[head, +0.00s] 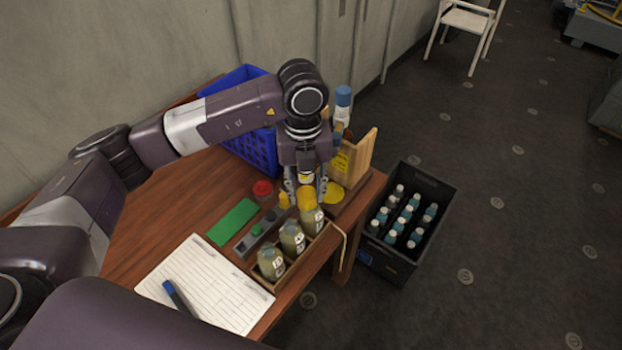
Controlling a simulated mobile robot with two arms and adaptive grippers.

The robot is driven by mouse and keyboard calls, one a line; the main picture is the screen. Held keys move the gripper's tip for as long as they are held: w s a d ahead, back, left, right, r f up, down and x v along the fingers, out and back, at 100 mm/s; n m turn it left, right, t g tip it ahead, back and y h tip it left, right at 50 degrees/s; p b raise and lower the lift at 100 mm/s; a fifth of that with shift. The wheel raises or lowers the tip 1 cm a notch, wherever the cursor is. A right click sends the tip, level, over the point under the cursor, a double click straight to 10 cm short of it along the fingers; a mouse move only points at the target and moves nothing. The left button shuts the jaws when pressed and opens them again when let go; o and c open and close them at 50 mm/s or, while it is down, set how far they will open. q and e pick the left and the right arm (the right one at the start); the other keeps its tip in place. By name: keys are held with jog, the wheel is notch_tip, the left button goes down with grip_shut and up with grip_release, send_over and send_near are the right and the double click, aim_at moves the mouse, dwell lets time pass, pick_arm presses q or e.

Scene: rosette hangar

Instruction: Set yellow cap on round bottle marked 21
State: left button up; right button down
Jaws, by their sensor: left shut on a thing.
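Three round bottles with pale green contents stand in a wooden tray (330,243) at the table's front right: a near one (271,263), a middle one (292,238) and a far one (312,219). Their number labels are too small to read surely. My left gripper (306,193) points down over the far bottle. It is shut on a yellow cap (306,198), right at that bottle's top. I cannot tell whether the cap touches the neck. The near and middle bottles show no yellow cap. My right gripper is not in view.
A grey strip (262,230) holding small parts lies left of the tray, near a red round item (263,189) and green mat (232,222). A blue crate (240,146) and wooden stand (364,158) are behind. A black crate of bottles (434,184) stands on the floor.

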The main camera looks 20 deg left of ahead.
aim_at(311, 191)
pick_arm(q)
jog(key=n, duration=0.2)
jog(key=w+n+p, duration=0.1)
jog(key=n, duration=0.2)
jog(key=shift+w+d, duration=0.15)
jog(key=shift+w, duration=0.05)
jog(key=n, duration=0.2)
jog(key=w+n, duration=0.1)
jog(key=n, duration=0.1)
jog(key=shift+f, duration=1.05)
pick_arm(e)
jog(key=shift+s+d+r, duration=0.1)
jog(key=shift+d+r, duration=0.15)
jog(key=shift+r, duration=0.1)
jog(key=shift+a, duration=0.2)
pick_arm(q)
jog(key=shift+b, duration=0.5)
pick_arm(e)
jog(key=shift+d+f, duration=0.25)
pick_arm(q)
jog(key=shift+f+b, duration=0.3)
jog(key=shift+b, duration=0.1)
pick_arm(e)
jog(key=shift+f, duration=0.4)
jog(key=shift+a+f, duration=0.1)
